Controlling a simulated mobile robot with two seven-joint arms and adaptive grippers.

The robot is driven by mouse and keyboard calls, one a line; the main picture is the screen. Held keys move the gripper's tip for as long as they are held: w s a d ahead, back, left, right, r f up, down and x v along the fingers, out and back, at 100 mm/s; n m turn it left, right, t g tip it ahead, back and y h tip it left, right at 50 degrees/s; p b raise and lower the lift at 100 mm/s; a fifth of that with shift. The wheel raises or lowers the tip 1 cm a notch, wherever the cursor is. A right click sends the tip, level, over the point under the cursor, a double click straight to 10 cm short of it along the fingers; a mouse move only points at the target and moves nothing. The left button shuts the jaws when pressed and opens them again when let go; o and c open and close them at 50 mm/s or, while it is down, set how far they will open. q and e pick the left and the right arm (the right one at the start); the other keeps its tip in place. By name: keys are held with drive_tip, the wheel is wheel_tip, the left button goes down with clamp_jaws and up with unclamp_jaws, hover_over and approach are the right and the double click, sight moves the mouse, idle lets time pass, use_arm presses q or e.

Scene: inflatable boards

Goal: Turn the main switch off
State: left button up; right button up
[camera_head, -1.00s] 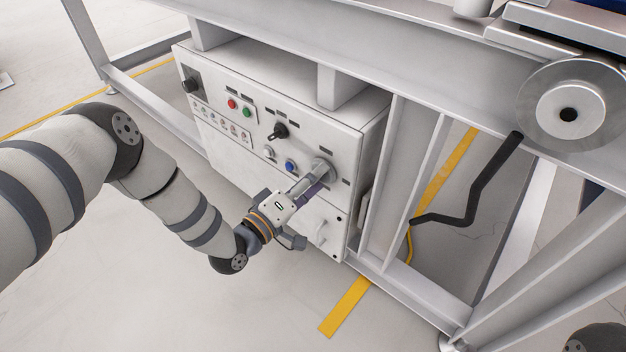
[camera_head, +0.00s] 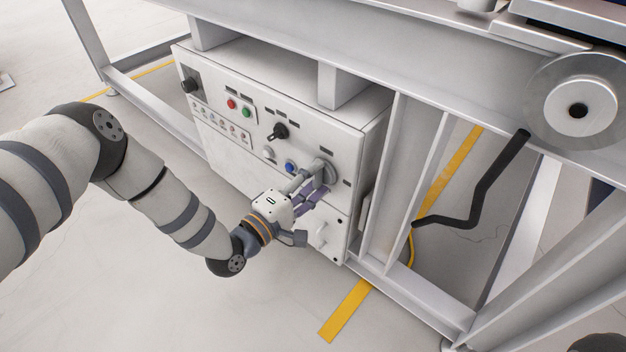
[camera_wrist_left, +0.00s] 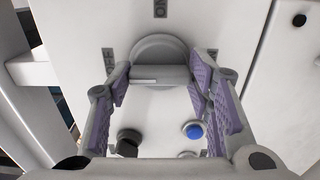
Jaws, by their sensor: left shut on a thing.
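The main switch is a round grey knob (camera_head: 325,172) with a bar handle, at the right end of the control box's front panel. My left gripper (camera_head: 308,188) is at this knob, its purple-padded fingers on either side of the handle. In the left wrist view the handle (camera_wrist_left: 158,75) lies crosswise between the fingers, and my left gripper (camera_wrist_left: 162,80) is shut on it. A pale mark at the handle's left end lies near the OFF label (camera_wrist_left: 108,56). The ON label (camera_wrist_left: 160,8) is above the knob. My right gripper is not in view.
The control box (camera_head: 230,150) carries a black rotary switch (camera_head: 278,131), a blue button (camera_head: 290,167), and red and green buttons. A black crank handle (camera_head: 478,190) hangs right of the box, beyond metal frame posts (camera_head: 400,180). Floor in front is clear.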

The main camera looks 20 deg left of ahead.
use_arm(q)
drive_tip(key=o, duration=1.1)
drive_tip(key=shift+o, duration=0.2)
drive_tip(key=shift+s, duration=0.15)
drive_tip(key=v, duration=1.1)
drive_tip(key=shift+s, duration=0.4)
drive_tip(key=shift+a, duration=0.1)
